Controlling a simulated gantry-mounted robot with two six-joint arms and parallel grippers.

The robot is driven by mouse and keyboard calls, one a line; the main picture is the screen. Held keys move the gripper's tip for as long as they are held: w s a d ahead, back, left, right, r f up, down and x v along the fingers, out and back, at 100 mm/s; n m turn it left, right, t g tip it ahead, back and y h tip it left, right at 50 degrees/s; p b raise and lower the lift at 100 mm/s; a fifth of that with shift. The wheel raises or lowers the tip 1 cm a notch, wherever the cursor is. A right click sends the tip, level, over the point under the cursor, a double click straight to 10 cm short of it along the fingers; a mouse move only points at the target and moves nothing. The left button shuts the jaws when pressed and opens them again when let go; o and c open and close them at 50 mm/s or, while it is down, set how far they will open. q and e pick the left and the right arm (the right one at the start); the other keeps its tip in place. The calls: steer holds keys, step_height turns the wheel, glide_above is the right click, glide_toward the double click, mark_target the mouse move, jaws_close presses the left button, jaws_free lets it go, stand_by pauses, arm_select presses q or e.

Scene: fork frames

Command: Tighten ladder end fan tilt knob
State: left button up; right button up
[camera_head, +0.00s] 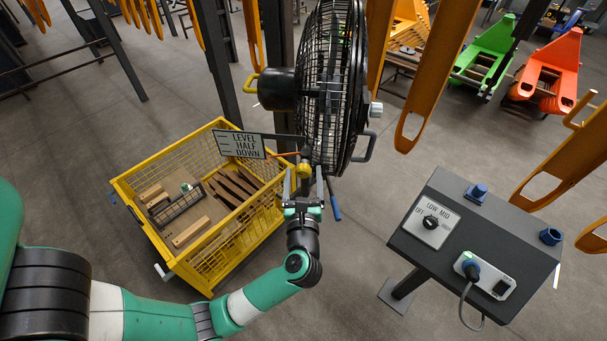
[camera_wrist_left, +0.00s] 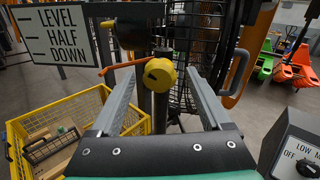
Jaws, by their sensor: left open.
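The tilt knob is a round yellow knob (camera_wrist_left: 160,74) with a dark mark, on the post under the fan; in the head view the knob (camera_head: 304,170) shows just beyond my left gripper. The black fan (camera_head: 328,85) stands upright at the top centre, and its cage fills the upper right of the wrist view (camera_wrist_left: 198,50). A sign reading LEVEL, HALF, DOWN (camera_head: 241,145) sits left of the knob, with an orange pointer (camera_wrist_left: 122,66) between them. My left gripper (camera_head: 304,184) is open, its two fingers either side of the knob in the picture; contact cannot be told.
A yellow mesh crate (camera_head: 142,223) with wooden pieces stands below left. A dark control stand (camera_head: 428,258) with a LOW/MID dial (camera_head: 431,222) and plug (camera_head: 471,269) stands at right. Orange hanging forks (camera_head: 425,90) flank the fan. Green (camera_head: 484,55) and orange-red (camera_head: 549,68) pallet trucks stand behind.

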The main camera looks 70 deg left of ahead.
arm_select(q)
jaws_close()
stand_by(0.4)
steer(key=m+p, duration=0.3)
steer(key=m, duration=0.1)
steer(key=shift+s+r+m, duration=0.1)
steer(key=shift+m, duration=0.2)
steer(key=m+p, duration=0.1)
steer(key=m, duration=0.2)
steer(key=m+t+p, duration=0.1)
steer(key=m+p, duration=0.1)
steer(key=shift+a+m+y, duration=0.15)
steer(key=shift+m+y, duration=0.15)
steer(key=shift+m, duration=0.1)
steer(key=m+p, duration=0.4)
steer(key=m, duration=0.1)
steer(key=shift+s+r+m+t, duration=0.1)
steer(key=shift+s+m+t, duration=0.05)
steer(key=shift+m+t, duration=0.2)
steer(key=shift+m+t+p, duration=0.25)
steer(key=shift+m+p, duration=0.3)
steer(key=shift+m, duration=1.3)
